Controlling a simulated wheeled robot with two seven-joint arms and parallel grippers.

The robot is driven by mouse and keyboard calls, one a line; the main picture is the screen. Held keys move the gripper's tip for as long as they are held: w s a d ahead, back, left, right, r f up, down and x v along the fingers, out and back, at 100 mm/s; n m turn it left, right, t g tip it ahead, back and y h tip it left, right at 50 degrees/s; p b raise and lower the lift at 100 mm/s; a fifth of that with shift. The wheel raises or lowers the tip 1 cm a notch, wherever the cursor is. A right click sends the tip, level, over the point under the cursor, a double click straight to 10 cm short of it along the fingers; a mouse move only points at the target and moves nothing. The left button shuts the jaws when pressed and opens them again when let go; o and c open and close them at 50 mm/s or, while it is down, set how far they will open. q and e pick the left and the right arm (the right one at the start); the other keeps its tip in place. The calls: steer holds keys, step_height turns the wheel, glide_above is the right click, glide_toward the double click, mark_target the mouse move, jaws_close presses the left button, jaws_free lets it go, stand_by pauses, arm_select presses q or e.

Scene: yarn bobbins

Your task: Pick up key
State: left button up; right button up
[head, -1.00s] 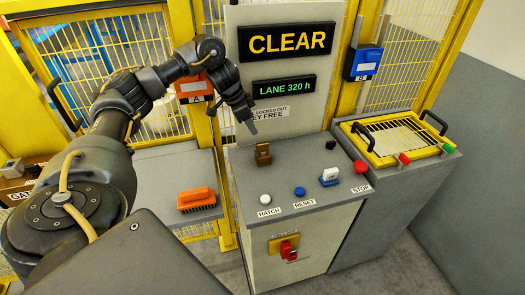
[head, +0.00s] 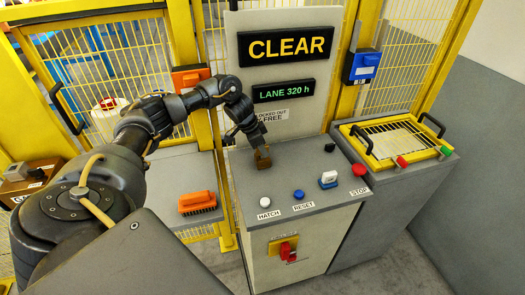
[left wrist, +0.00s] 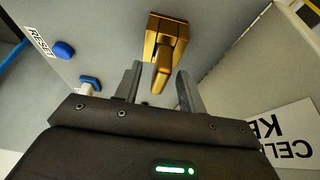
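A brass-coloured key piece (head: 263,158) stands on the grey console top, below the lane display. In the left wrist view the brass key (left wrist: 163,62) shows a square base with a tab that points toward my gripper. My left gripper (head: 250,140) is just above and behind it in the head view. In the left wrist view my left gripper (left wrist: 158,82) is open, with the tab's end between its two fingertips in the picture. Gaps show on both sides of the tab, and I cannot tell how deep it lies between them. My right gripper is not in view.
The console carries a white HATCH button (head: 264,202), a blue RESET button (head: 298,195), a blue-and-white piece (head: 328,179) and a red STOP button (head: 359,168). A sign panel (head: 243,62) rises behind. An orange brush (head: 197,202) lies on the left shelf.

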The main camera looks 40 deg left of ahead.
arm_select(q)
steer(key=shift+w+f, duration=0.1)
steer(key=shift+f, duration=0.15)
jaws_close()
steer(key=shift+r, duration=0.15)
steer(key=shift+r+b, duration=0.55)
steer(key=shift+b, duration=0.1)
steer(key=r, duration=0.1)
steer(key=s+r+b, duration=0.1)
steer(key=s+r, duration=0.1)
steer(key=r, duration=0.1)
steer(key=shift+d, duration=0.15)
steer(key=s+d+r, duration=0.1)
steer(key=s+r, duration=0.6)
steer(key=s, duration=0.5)
steer(key=shift+d+r, duration=0.35)
steer(key=shift+r, duration=0.05)
